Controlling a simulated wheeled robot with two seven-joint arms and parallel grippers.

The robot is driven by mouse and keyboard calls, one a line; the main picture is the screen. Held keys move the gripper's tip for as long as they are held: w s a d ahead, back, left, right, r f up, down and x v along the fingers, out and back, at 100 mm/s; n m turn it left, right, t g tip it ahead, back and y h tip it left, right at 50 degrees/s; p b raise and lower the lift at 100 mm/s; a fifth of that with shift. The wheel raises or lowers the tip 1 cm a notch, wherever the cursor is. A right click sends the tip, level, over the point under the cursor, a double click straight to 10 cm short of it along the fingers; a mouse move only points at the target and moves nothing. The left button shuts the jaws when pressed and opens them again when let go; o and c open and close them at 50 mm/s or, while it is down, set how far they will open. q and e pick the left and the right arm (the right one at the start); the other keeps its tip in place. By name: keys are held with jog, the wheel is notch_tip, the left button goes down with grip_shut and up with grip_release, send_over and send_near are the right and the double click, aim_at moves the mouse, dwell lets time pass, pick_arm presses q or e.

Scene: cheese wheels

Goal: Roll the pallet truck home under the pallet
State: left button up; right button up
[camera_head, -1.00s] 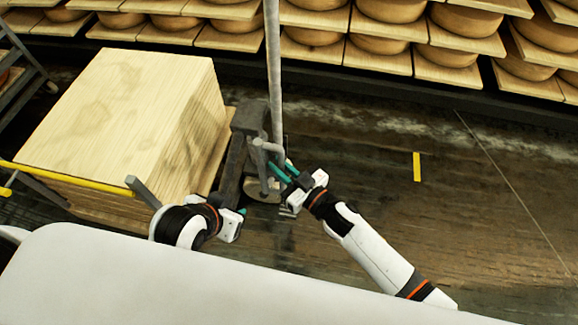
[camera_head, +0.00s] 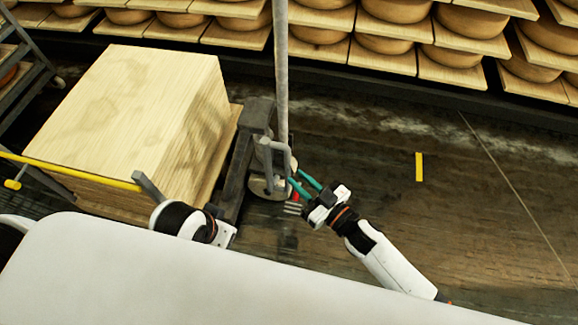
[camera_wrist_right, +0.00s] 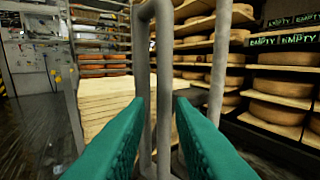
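The pallet truck (camera_head: 241,165) is dark grey and stands close against the right side of the pallet stack in the head view. Its forks are hidden. Its grey handle loop (camera_head: 275,152) stands upright and also shows in the right wrist view (camera_wrist_right: 145,75). The stack of pale boards (camera_head: 135,110) rests on the pallet, whose edge (camera_head: 228,145) shows at the right. My right gripper (camera_head: 303,184) is open with teal fingers apart, just right of the handle loop. In the wrist view, the loop shows between and beyond the fingers. My left gripper (camera_head: 222,234) is low beside the stack, its fingers hidden.
Shelves of cheese wheels (camera_head: 390,45) line the back. A tall grey pole (camera_head: 281,70) rises behind the handle loop. A yellow bar (camera_head: 75,172) crosses at the left, near a dark rack (camera_head: 22,75). The floor at the right is clear, with a yellow strip (camera_head: 419,167).

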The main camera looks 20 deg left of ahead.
jog(key=v, duration=0.6)
jog(key=shift+d+p, duration=0.25)
jog(key=shift+p, duration=0.15)
jog(key=shift+r, duration=0.1)
